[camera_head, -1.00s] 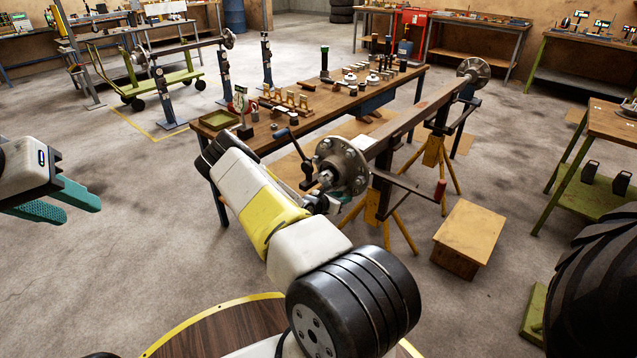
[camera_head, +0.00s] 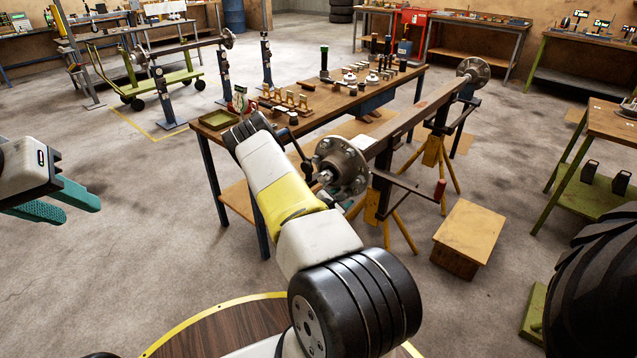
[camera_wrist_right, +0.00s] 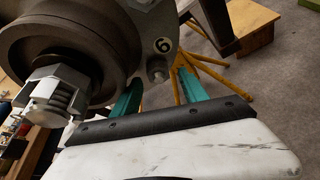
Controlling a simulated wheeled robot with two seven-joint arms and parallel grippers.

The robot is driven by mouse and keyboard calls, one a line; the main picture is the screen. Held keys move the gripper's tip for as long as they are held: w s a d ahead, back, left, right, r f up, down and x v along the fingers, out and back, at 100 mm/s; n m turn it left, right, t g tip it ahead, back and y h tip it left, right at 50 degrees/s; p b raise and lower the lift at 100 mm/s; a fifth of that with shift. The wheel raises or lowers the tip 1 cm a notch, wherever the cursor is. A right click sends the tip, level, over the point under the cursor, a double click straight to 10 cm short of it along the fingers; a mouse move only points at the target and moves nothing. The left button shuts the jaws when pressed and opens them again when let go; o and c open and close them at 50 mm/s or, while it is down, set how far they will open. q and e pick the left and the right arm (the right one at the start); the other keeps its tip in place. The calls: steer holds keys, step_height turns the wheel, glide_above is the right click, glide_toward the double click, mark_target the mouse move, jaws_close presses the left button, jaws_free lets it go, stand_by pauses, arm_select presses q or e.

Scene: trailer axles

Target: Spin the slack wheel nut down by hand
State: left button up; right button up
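The wheel hub (camera_head: 341,165) sits on the near end of the long axle beam (camera_head: 410,118), its flange facing me with studs around it. In the right wrist view the hub (camera_wrist_right: 98,50) fills the upper left, with a large nut on the threaded centre spindle (camera_wrist_right: 55,95). A small wheel nut or stud end (camera_wrist_right: 157,70) shows beside a round "6" label. My right gripper (camera_wrist_right: 161,80) is open, its two green fingers apart below that nut and not closed on it. Which nut is slack cannot be told. My left gripper (camera_head: 82,203) is open and empty at the far left.
A workbench (camera_head: 222,140) with small parts stands behind the hub. Yellow stands (camera_head: 378,205) hold up the axle, and a crank handle with a red grip (camera_head: 440,190) sticks out nearby. A wooden box (camera_head: 470,235) and a black tyre (camera_head: 595,285) are at right.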

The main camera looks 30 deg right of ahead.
steer(key=shift+r, duration=0.15)
steer(key=v, duration=0.7)
steer(key=shift+s+a, duration=0.2)
steer(key=shift+a, duration=0.15)
